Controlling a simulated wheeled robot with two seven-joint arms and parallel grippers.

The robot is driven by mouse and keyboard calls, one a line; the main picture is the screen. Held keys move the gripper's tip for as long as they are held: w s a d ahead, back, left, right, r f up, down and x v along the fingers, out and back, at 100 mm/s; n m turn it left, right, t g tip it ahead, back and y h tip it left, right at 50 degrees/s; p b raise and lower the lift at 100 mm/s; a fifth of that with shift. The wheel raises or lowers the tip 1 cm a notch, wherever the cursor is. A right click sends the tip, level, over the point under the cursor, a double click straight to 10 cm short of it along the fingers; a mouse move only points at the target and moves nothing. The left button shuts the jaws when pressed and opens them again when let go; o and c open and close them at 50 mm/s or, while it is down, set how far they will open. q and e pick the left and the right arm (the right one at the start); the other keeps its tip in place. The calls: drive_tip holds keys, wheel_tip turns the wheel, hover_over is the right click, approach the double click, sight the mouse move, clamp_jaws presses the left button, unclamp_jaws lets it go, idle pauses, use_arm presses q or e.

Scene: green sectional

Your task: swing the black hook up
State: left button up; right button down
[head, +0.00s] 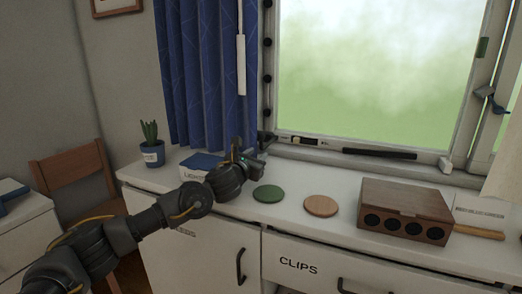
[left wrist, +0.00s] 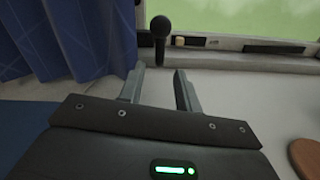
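A black piece with a round knob end and a short stem (left wrist: 161,27), seemingly the black hook, is at the window's lower left corner in the left wrist view. A dark piece (head: 266,137) shows at that corner in the head view. My left gripper (head: 252,158) is just in front of this corner, low over the white counter. In the left wrist view its two fingers (left wrist: 160,75) are apart with nothing held. The stem's lower end lines up with the gap between the fingertips; I cannot tell if they touch. My right gripper is out of view.
A blue curtain (head: 205,75) hangs close left of the gripper. A blue box (head: 197,163) and potted plant (head: 151,150) stand left on the counter. A green disc (head: 267,194), tan disc (head: 320,206) and wooden box (head: 404,208) lie right. A black bar (head: 380,153) is on the sill.

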sight(261, 149)
use_arm(q)
drive_tip(key=shift+x, duration=2.1)
drive_tip(key=shift+c, duration=0.2)
clamp_jaws()
